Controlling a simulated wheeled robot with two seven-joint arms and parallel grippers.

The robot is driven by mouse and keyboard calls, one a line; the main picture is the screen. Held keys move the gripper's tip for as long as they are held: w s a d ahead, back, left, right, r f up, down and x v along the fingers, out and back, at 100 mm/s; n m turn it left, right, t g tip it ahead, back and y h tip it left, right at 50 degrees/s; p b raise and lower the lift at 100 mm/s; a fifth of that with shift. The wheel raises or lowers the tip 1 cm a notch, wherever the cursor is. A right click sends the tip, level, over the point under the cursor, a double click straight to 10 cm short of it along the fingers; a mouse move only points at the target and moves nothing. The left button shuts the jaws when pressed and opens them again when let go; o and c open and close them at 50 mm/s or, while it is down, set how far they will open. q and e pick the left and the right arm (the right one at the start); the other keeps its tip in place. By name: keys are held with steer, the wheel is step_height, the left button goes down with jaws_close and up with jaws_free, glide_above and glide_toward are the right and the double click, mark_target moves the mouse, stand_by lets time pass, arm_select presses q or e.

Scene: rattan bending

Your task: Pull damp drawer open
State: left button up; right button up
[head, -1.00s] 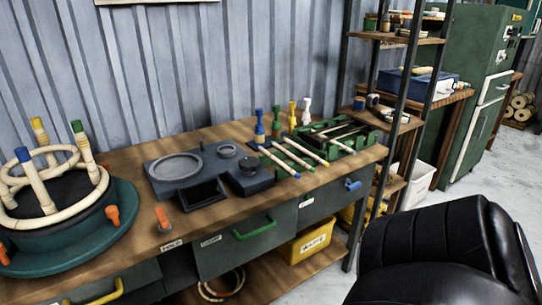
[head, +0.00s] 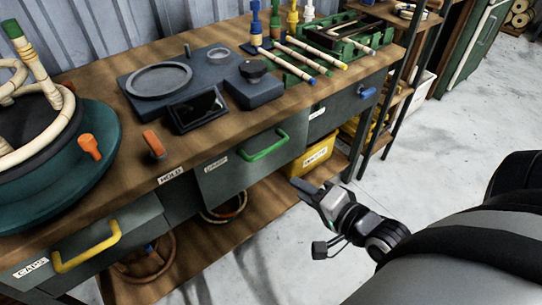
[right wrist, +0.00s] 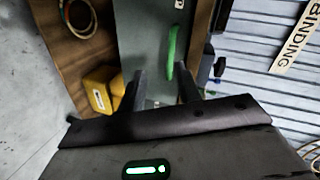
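Under the bench front, a dark green-grey drawer (head: 233,169) with a green bar handle (head: 263,144) is shut; its small white label is too blurred to read surely. A drawer at the right has a blue handle (head: 368,93). One at the left, labelled CAPS, has a yellow handle (head: 88,248). My right gripper (head: 310,187) is open and empty, in front of the bench and apart from the green handle. In the right wrist view, the green handle (right wrist: 171,55) shows beyond the two spread fingers (right wrist: 160,84). My left gripper is not in view.
A yellow bin (head: 308,155) stands on the lower shelf (head: 200,245) below the drawers. The bench top (head: 205,140) holds a dark jig, sticks and a green tray. Shelf posts stand at the right. The floor (head: 430,150) before the bench is clear.

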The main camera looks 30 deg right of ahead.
mark_target(270, 151)
steer(key=w+m+b, duration=0.1)
steer(key=w, duration=0.4)
steer(key=w+d+f+m, duration=0.1)
steer(key=w, duration=0.4)
steer(key=w+f+m+t+b, duration=0.1)
steer(key=w, duration=0.5)
steer(key=shift+d+h+b, duration=0.25)
steer(key=shift+h+b, duration=0.05)
jaws_close()
